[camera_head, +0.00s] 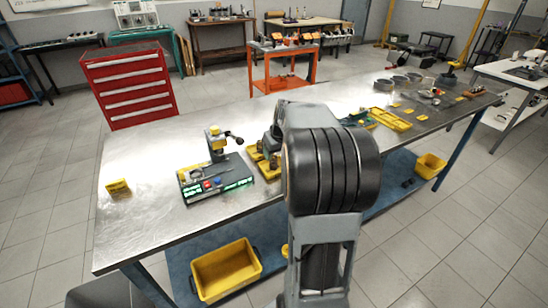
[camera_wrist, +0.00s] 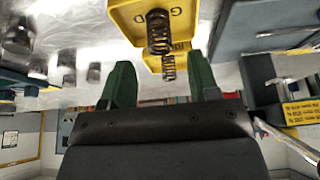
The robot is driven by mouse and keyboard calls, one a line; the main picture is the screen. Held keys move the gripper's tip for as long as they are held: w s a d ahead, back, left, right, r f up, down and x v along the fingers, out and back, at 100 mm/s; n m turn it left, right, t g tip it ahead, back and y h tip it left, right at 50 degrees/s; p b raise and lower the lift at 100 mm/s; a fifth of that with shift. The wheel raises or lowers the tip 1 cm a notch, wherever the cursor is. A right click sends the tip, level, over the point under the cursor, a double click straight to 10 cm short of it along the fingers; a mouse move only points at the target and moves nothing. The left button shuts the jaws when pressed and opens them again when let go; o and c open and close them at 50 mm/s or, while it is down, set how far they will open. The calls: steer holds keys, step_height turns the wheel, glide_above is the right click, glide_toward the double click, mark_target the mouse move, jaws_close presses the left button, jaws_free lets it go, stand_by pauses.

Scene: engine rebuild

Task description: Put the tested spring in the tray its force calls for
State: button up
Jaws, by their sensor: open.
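My gripper (camera_wrist: 160,62) is open in the wrist view, its two green fingers apart. A dark coil spring (camera_wrist: 158,30) shows in front of a yellow tray (camera_wrist: 122,12) with black lettering, of which I can read only part. A second dark spring (camera_wrist: 168,68) shows in the gap between the fingers, seemingly beyond them, near another yellow surface. I cannot tell which spring is the tested one. In the head view the spring tester (camera_head: 215,180) stands on the bench with a black lever and lit green displays. My arm hides my gripper there.
Yellow trays with small parts (camera_head: 262,162) sit right of the tester, partly behind my arm. A longer yellow tray (camera_head: 390,119) lies farther right. The bench's left front is clear.

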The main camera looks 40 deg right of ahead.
steer(key=v, duration=0.6)
steer(key=s+a+f, duration=0.2)
steer(key=s+a, duration=0.2)
steer(key=a, duration=0.3)
steer(key=s+a+f+n+g, duration=0.1)
steer(key=s+a+f, duration=0.1)
steer(key=s+a, duration=0.3)
steer(key=s+a+f+y, duration=0.1)
steer(key=s+a+f, duration=0.2)
steer(key=a, duration=0.8)
steer(key=shift+s+n, duration=0.4)
steer(key=shift+s, duration=0.5)
step_height(320, 180, up, 5)
steer(key=p, duration=0.4)
steer(key=shift+f, duration=0.15)
